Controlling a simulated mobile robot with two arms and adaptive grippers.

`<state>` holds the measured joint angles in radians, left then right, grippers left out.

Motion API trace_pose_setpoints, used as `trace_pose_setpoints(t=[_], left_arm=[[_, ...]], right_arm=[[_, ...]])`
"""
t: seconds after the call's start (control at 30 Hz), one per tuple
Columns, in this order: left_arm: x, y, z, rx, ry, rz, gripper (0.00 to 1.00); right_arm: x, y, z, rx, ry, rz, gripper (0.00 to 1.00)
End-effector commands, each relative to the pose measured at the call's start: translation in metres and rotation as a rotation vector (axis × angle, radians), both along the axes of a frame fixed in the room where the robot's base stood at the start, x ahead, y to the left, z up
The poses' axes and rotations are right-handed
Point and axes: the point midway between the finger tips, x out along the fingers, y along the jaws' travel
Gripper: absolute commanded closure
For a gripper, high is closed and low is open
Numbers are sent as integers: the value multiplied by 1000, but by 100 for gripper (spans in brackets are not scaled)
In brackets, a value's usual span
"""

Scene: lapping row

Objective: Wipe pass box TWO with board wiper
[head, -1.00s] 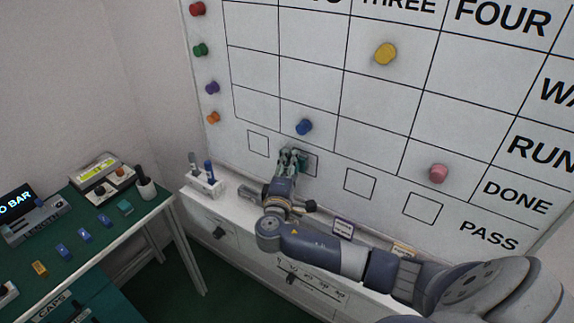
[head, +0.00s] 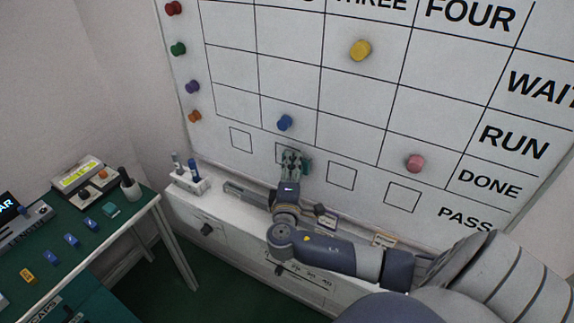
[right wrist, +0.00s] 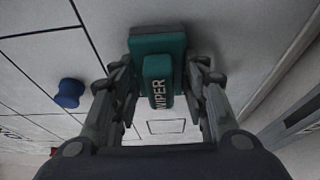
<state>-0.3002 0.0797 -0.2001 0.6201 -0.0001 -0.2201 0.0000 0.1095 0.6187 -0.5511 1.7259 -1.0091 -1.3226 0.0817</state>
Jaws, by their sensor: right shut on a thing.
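My right gripper (head: 292,160) is shut on the green board wiper (head: 307,166), at the bottom row of the whiteboard. In the right wrist view the wiper (right wrist: 158,72), lettered WIPER, sits between both fingers, its pad side towards the board. Pass box TWO (head: 279,152) is mostly hidden behind the gripper and wiper; its left edge shows. Whether the pad touches the board, and whether any mark is in the box, I cannot tell. My left gripper is not in view.
A blue magnet (head: 285,122) sits just above the gripper. Empty-looking pass boxes lie left (head: 241,139) and right (head: 341,175). A pink magnet (head: 415,163) is further right. A pen holder (head: 188,181) stands on the ledge below the board.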

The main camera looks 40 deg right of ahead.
Motion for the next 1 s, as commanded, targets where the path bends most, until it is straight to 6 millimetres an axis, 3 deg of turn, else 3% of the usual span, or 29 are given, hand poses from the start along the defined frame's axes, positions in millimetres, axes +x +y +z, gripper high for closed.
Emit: trace_pose_setpoints(t=[0.27, 1.0], left_arm=[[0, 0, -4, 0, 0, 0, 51], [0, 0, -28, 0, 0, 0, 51]], right_arm=[[4, 2, -1, 0, -3, -5, 78], [50, 21, -1, 1, -4, -5, 78]])
